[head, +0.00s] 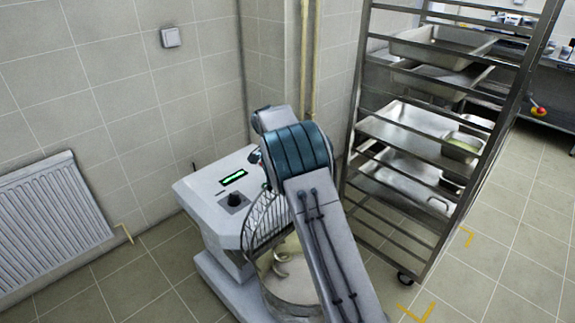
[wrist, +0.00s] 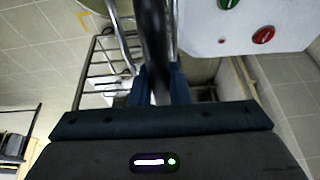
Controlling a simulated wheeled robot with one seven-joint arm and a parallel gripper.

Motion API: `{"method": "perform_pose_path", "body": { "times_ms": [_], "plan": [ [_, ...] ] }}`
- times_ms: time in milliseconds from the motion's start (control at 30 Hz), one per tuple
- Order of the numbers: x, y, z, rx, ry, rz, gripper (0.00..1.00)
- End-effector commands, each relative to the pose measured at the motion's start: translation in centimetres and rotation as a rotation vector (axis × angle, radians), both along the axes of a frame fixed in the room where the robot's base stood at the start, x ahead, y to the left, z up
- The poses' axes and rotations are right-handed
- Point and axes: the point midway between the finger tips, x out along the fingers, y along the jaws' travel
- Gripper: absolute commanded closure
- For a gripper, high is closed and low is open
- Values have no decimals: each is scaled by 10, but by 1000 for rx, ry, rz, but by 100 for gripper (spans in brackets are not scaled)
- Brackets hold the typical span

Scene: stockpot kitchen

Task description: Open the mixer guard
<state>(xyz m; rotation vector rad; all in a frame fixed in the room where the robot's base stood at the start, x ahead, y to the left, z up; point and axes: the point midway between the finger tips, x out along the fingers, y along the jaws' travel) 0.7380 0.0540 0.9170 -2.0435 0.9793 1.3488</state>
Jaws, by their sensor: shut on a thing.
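The mixer (head: 215,195) is a pale grey machine with a green-lit display and a dark knob, standing by the wall in the head view. Its wire guard (head: 262,218) shows above the bowl (head: 292,285), partly hidden behind my arm. A hook-shaped tool hangs in the bowl. In the wrist view, my gripper (wrist: 158,88) is shut on a dark bar (wrist: 154,35), apparently the guard's handle, which runs up between the blue fingers. The mixer's pale panel (wrist: 250,25) with green and red buttons is at the upper right. My gripper is hidden in the head view.
A tall metal rack (head: 425,140) with trays stands close to the right of the mixer. A radiator (head: 50,215) is on the wall at the left. Tiled floor is open at the front left and at the right, beyond the rack.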

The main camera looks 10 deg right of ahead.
Motion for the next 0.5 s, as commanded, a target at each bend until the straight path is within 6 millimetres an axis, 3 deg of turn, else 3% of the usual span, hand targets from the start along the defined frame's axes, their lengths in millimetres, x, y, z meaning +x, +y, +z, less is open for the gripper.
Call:
{"method": "perform_pose_path", "body": {
  "times_ms": [67, 100, 167, 500],
  "plan": [
    [-1, 2, -2, 4, 6, -1, 100],
    [-2, 2, -2, 4, 6, -1, 81],
    [-1, 0, -2, 4, 6, -2, 64],
    [-1, -2, 1, 1, 3, -4, 62]
  ]
}}
